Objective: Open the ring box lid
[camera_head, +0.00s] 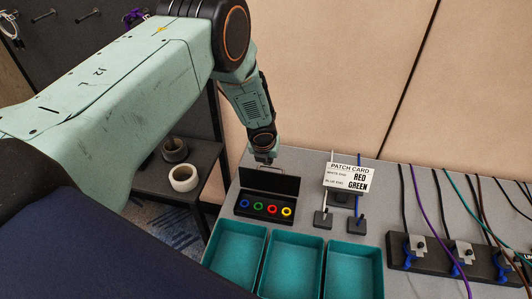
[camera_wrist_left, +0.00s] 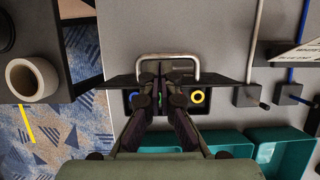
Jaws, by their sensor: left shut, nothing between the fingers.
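The ring box is a black case (camera_head: 265,209) on the grey table, holding blue, green, red and yellow rings in a row. Its black lid (camera_head: 275,181) stands raised at the back edge, open, so the rings show. The lid also shows in the left wrist view (camera_wrist_left: 218,80), with a pale metal handle (camera_wrist_left: 197,64) along its far edge. My left gripper (camera_head: 264,158) is at the top of the lid, by the handle. In the left wrist view the fingers (camera_wrist_left: 161,74) are shut with nothing between them, and hide part of the lid and rings. I cannot tell whether they touch the handle.
Teal trays (camera_head: 237,246) stand in front of the box. A patch card (camera_head: 348,178) and two small dark blocks with cables are to its right. A black connector strip (camera_head: 432,262) with several cables is farther right. A side shelf holds tape rolls (camera_head: 184,179).

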